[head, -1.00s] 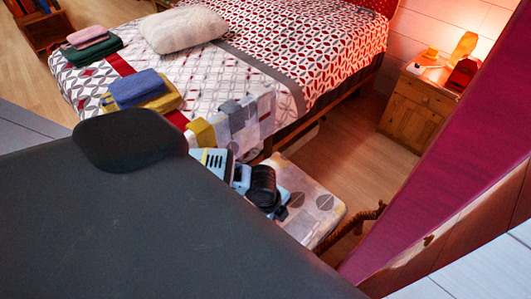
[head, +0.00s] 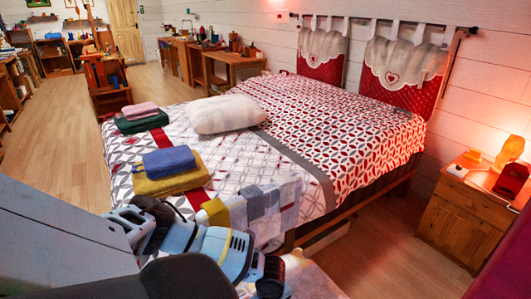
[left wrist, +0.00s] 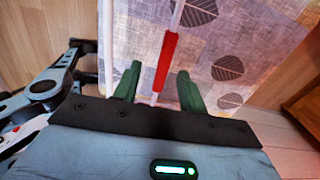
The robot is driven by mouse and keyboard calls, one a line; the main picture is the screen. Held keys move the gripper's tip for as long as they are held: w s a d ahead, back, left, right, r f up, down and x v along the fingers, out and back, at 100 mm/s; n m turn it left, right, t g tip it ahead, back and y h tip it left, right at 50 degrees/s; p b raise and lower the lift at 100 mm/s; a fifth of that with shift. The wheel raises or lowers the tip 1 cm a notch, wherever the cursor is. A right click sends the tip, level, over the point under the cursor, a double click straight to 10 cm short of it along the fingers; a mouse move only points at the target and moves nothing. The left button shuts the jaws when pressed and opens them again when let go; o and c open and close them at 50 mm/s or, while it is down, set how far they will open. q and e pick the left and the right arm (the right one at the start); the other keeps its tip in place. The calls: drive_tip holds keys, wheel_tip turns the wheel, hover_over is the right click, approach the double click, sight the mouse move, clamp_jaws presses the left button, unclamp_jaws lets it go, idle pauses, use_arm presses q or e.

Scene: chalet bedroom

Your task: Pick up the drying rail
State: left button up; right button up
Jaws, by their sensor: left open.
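A thin pale rod with a red sleeve (left wrist: 165,62), which looks like the drying rail, shows in the left wrist view. It runs up the middle of the picture in front of a patterned cloth. My left gripper (left wrist: 157,76) is open, with one green finger on each side of the rod's line. I cannot tell whether either finger touches it. In the head view my left arm reaches down at the lower middle; its fingers and the rod cannot be made out there. My right gripper is not in view.
A patterned, leaf-printed cloth surface (left wrist: 225,45) lies behind the fingers. The bed (head: 310,150) fills the middle, with folded towels (head: 170,170), a white pillow (head: 225,114) and a checked cloth (head: 262,208) over its edge. A wooden nightstand (head: 455,220) stands right. Open floor (head: 50,155) lies left.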

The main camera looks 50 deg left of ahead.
use_arm(q)
drive_tip(key=shift+w+d+f+b, duration=0.1)
drive_tip(key=shift+d+f+b, duration=0.1)
drive_tip(key=shift+f, duration=1.15)
drive_tip(key=shift+d+f+b, duration=0.15)
drive_tip(key=shift+f+b, duration=0.05)
drive_tip(key=shift+f, duration=1.1)
clamp_jaws()
drive_tip(key=shift+r, duration=0.1)
